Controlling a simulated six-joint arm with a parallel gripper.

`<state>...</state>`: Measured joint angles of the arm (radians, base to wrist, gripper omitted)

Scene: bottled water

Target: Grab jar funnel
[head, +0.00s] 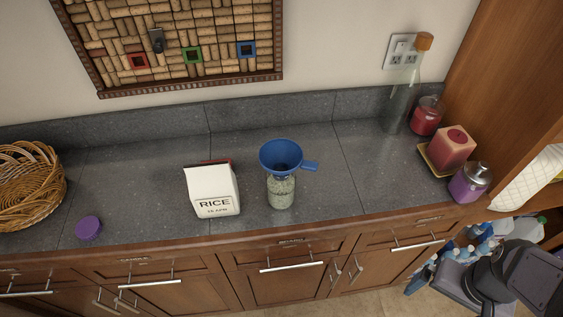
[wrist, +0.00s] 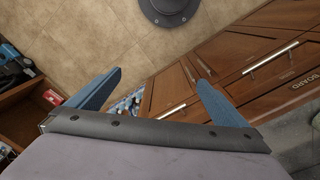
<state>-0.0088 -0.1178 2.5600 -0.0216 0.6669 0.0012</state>
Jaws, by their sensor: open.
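A blue funnel (head: 281,155) with a side handle pointing right sits upright in the mouth of a glass jar (head: 281,194). The jar stands on the grey counter near its front edge and holds pale, grainy contents. My gripper (wrist: 158,78) is open in the wrist view, its two blue fingers wide apart with nothing between them. It points at the floor and cabinet fronts, and the funnel is not in that view. In the head view my arm is at the lower right, well away from the funnel, in front of and below the counter.
A white rice box (head: 212,190) stands just left of the jar. A purple lid (head: 89,228) and wicker basket (head: 30,186) are farther left. A tall bottle (head: 400,95), red candle (head: 426,116), square candle (head: 452,149) and purple jar (head: 469,183) stand right. Counter right of the funnel is clear.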

